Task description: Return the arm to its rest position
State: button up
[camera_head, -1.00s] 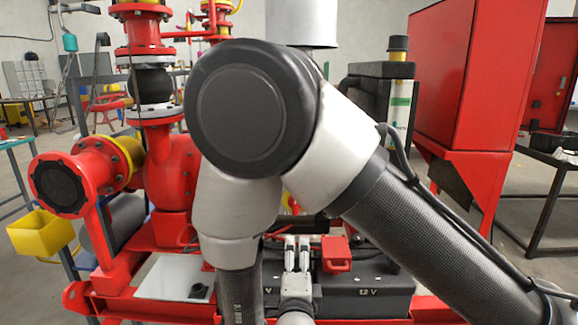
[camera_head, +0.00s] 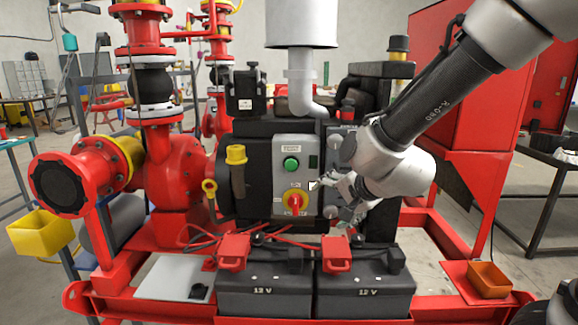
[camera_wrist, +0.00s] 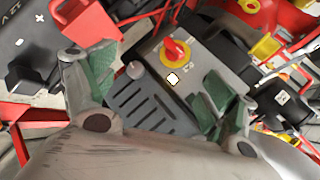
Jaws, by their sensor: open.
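My gripper (camera_head: 336,205) is in front of the pump skid, just right of the grey control panel (camera_head: 290,158). In the wrist view my gripper (camera_wrist: 158,98) has its two green-padded fingers spread wide, with nothing between them. The panel's red and yellow rotary switch (camera_wrist: 175,50) shows beyond the fingers. My arm comes down from the upper right in the head view and hides part of the engine.
Two black 12 V batteries (camera_head: 365,290) with red clamps sit below my gripper on the red skid frame. A red cabinet (camera_head: 500,95) stands close on the right. Pipes and a yellow bin (camera_head: 40,232) are left.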

jog(key=s+d+r+n+g+h, duration=0.2)
jog(key=s+d+r+n, duration=0.2)
jog(key=s+d, duration=0.7)
jog(key=s+d+r+n+g+h, duration=0.2)
jog(key=s+d+n, duration=0.3)
jog(key=s+d, duration=0.6)
jog(key=d+r+g, duration=0.1)
jog(key=d, duration=0.2)
jog(key=shift+d+r, duration=0.25)
jog(key=shift+r, duration=0.1)
